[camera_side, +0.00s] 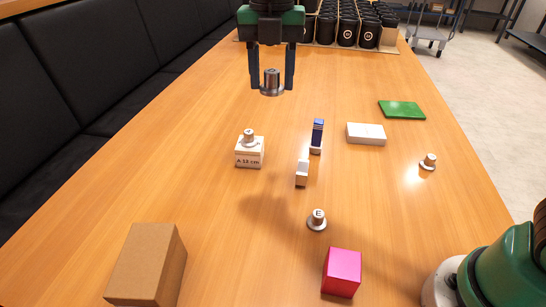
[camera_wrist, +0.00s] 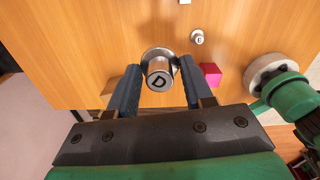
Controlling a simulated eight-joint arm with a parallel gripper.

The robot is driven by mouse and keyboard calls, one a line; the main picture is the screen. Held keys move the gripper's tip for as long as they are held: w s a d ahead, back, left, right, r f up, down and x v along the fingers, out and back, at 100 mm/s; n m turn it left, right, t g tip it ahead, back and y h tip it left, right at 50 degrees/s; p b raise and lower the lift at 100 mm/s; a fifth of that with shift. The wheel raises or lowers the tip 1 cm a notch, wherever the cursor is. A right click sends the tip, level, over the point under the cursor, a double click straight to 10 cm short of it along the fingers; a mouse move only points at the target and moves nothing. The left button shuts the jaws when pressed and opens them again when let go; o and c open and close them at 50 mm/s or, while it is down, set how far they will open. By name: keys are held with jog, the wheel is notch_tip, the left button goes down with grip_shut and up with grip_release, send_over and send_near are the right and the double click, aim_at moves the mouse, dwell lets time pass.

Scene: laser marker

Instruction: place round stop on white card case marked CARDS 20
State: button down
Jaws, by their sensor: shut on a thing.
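My gripper (camera_side: 271,88) is shut on a metal round stop (camera_side: 270,78) with a wide flange, held upright high above the table. In the wrist view the stop's top (camera_wrist: 158,80) shows a letter D between the two fingers of my gripper (camera_wrist: 160,72). A low white box (camera_side: 366,134), which looks like the card case, lies flat on the table, to the right of and nearer the camera than my gripper. Its marking is too small to read, and its top is bare. It does not show clearly in the wrist view.
Another round stop (camera_side: 249,138) sits on a white block marked A 12 cm (camera_side: 249,158). Stops stand at right (camera_side: 428,161) and front, marked E (camera_side: 317,219). A blue-and-white item (camera_side: 317,136), small pale block (camera_side: 302,173), green slab (camera_side: 402,109), pink cube (camera_side: 342,271) and cardboard box (camera_side: 147,265) stand around.

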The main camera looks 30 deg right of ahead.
jog(key=w+d+m, duration=0.2)
jog(key=d+m, duration=0.1)
jog(key=d, duration=0.5)
jog(key=w+d+m, duration=0.3)
jog(key=d, duration=0.5)
jog(key=m, duration=0.5)
send_over(366, 130)
notch_tip(366, 130, down, 20)
jog(key=shift+r, duration=0.1)
jog(key=shift+c, duration=1.7)
grip_release()
jog(key=shift+f, duration=0.2)
jog(key=shift+r, duration=0.1)
